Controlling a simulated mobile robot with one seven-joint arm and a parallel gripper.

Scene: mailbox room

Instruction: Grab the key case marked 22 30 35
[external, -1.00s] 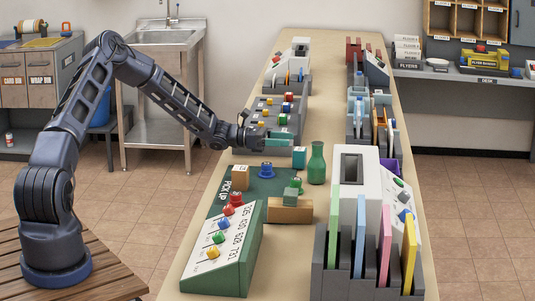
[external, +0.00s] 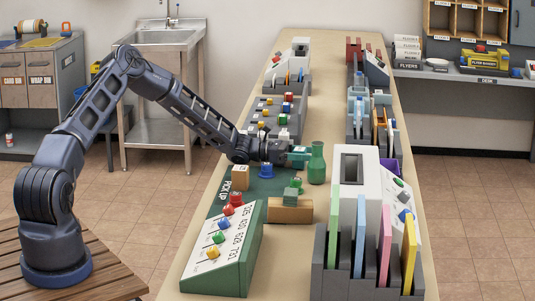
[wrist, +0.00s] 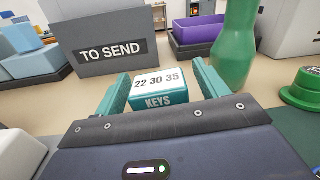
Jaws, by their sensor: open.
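The key case (wrist: 158,84) is a small white-topped box with a teal front marked KEYS and 22 30 35 on top. In the wrist view it sits between the two teal fingers of my gripper (wrist: 158,90), with some space showing on each side. My gripper is open. In the external view the gripper (external: 294,157) reaches over the table at the key case (external: 301,150), which is partly covered by the fingers and lies just left of the green bottle.
The green bottle (external: 317,164) stands close to the gripper's right. A blue round stamp (external: 266,170) and a wooden block (external: 240,178) are on the green mat. A grey TO SEND panel (wrist: 112,38) stands behind the case. A purple tray (wrist: 195,35) is farther back.

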